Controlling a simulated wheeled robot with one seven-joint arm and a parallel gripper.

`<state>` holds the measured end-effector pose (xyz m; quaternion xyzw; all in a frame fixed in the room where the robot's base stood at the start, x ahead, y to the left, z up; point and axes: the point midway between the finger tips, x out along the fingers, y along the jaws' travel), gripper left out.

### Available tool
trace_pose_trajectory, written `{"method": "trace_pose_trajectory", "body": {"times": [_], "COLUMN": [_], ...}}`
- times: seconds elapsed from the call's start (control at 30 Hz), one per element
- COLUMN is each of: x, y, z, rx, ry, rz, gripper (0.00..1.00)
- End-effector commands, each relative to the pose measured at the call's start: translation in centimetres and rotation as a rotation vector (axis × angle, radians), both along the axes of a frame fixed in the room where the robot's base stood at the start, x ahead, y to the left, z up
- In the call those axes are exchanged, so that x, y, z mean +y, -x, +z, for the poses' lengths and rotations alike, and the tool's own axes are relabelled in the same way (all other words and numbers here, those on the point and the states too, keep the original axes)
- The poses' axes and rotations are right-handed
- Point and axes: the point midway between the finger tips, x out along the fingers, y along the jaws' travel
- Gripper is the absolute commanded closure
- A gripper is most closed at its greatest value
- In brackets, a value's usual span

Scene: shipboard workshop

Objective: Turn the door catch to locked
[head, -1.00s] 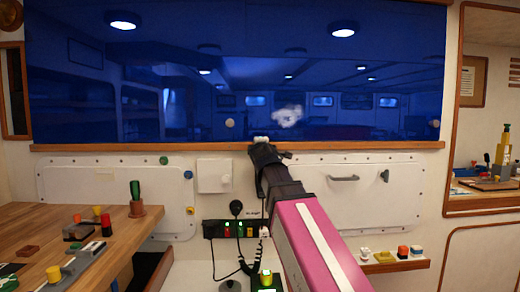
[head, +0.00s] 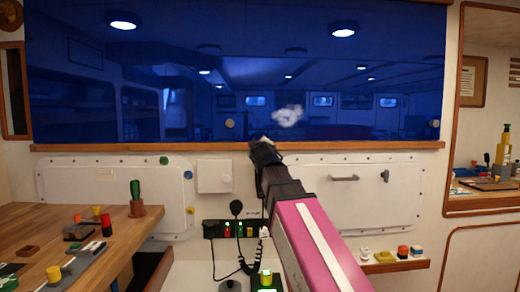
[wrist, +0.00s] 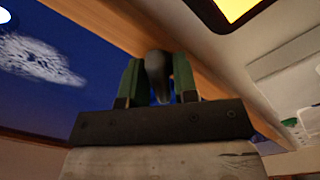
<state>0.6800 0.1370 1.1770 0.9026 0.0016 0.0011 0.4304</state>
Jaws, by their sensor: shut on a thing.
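My gripper (head: 264,141) is raised at the wooden rail under the blue window in the head view. In the wrist view its two green fingers (wrist: 157,88) stand on either side of a dark, rounded piece (wrist: 157,66) and are shut on it. A white panel (head: 340,215) to the right of my arm has a bar handle (head: 343,178) and a small dark lever (head: 385,176).
A wooden rail (head: 370,145) runs under the blue window (head: 330,95). A wooden bench (head: 120,222) with small parts stands at the left. A small shelf (head: 395,266) holds several small items at the lower right.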

Motion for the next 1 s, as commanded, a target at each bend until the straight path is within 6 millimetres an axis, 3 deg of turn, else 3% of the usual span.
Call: {"method": "trace_pose_trajectory", "body": {"times": [0.6,1.0], "x": [-0.02,-0.02], "y": [0.07,0.09], "z": [-0.10,-0.13], "rx": [0.005,0.006], "ry": [-0.571,-0.806], "rz": [-0.001,-0.001], "gripper": [0.96,0.96]}}
